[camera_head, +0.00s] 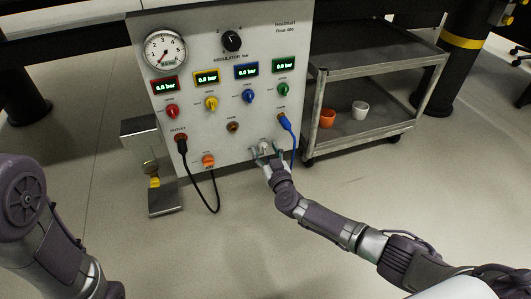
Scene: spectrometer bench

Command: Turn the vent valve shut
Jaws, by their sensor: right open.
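The light panel (220,110) stands in front of me. A small pale knob (264,146) sits low on its right side; it may be the vent valve, but its label is too small to read. My right gripper (265,151) is open at this knob, with its fingers on either side of it. I cannot tell whether they touch it. An orange knob (208,160) is low on the panel, left of the gripper. My left arm shows at the left edge, but its gripper is out of view.
Red (172,111), yellow (211,103), blue (248,96) and green (283,90) knobs sit under small displays. A black cable (214,195) and a blue cable (291,140) hang from the panel. A grey cart (375,135) with two cups stands right; open floor lies in front.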

